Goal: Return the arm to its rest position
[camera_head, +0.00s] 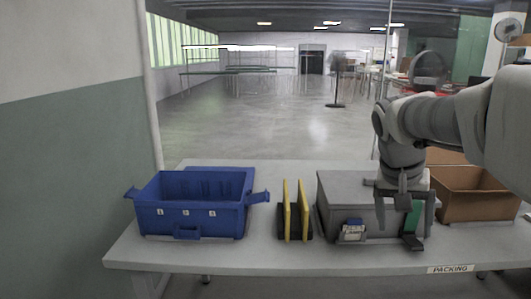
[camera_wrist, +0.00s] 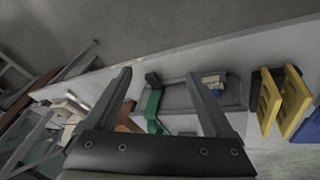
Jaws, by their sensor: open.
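My gripper (camera_head: 401,212) hangs from my arm on the right in the head view, in front of the right side of a grey box (camera_head: 345,187). In the wrist view my gripper (camera_wrist: 160,85) shows two dark fingers spread wide with nothing held between them. A green piece with a black part (camera_wrist: 152,104) shows beyond the fingers, by the grey box. The green piece (camera_head: 413,217) also shows beside my gripper in the head view. Whether my gripper touches the box or the green piece, I cannot tell.
A blue crate (camera_head: 190,219) stands at the table's left. Yellow upright panels (camera_head: 295,210) in a black holder stand beside the grey box. A cardboard box (camera_head: 470,204) stands at the right. The table's front edge bears a PACKING label (camera_head: 450,268). A wall (camera_head: 70,160) closes the left side.

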